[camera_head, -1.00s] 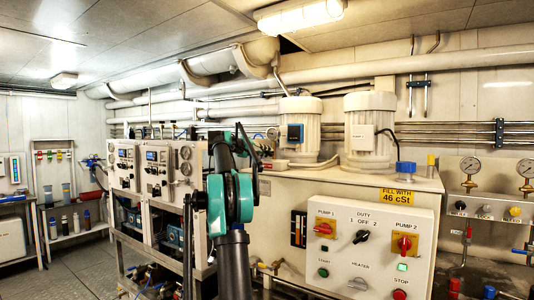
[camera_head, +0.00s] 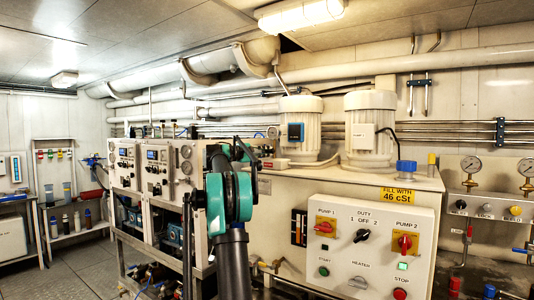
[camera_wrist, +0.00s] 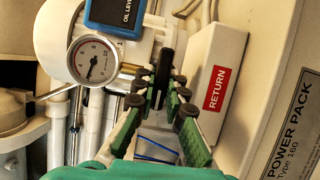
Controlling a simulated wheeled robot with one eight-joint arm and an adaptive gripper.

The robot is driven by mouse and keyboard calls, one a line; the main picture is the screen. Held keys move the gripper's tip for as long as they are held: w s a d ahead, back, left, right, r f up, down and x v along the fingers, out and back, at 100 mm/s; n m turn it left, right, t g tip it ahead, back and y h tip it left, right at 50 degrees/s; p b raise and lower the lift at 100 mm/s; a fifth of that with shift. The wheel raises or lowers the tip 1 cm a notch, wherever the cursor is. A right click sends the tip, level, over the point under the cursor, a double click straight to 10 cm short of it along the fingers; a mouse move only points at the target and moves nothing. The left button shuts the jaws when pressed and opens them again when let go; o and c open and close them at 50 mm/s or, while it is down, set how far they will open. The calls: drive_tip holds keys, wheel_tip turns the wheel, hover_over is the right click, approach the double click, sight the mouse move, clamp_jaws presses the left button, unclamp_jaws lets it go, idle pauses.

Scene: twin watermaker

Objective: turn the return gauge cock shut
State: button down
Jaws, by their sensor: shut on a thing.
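In the wrist view, a round white-faced gauge (camera_wrist: 93,60) sits left of my gripper. A white plate with a red RETURN label (camera_wrist: 217,88) is to the right. A dark upright handle (camera_wrist: 166,69), seemingly the return gauge cock's, stands between my fingertips. My gripper (camera_wrist: 165,82) has green-padded fingers and is shut on this handle. The fingers partly hide the cock's body, so its exact turn is hard to tell.
A blue oil level box (camera_wrist: 117,14) is above the gauge, close to my fingers. A POWER PACK plate (camera_wrist: 292,125) is at the right. The head view shows a pump control panel (camera_head: 345,268) and two pump motors (camera_head: 302,150) (camera_head: 370,150) on the tank.

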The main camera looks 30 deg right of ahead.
idle(0.3)
drive_tip(key=c, duration=1.6)
unclamp_jaws()
drive_tip(key=shift+o, duration=0.2)
drive_tip(key=a, duration=1.2)
drive_tip(key=shift+f, duration=0.1)
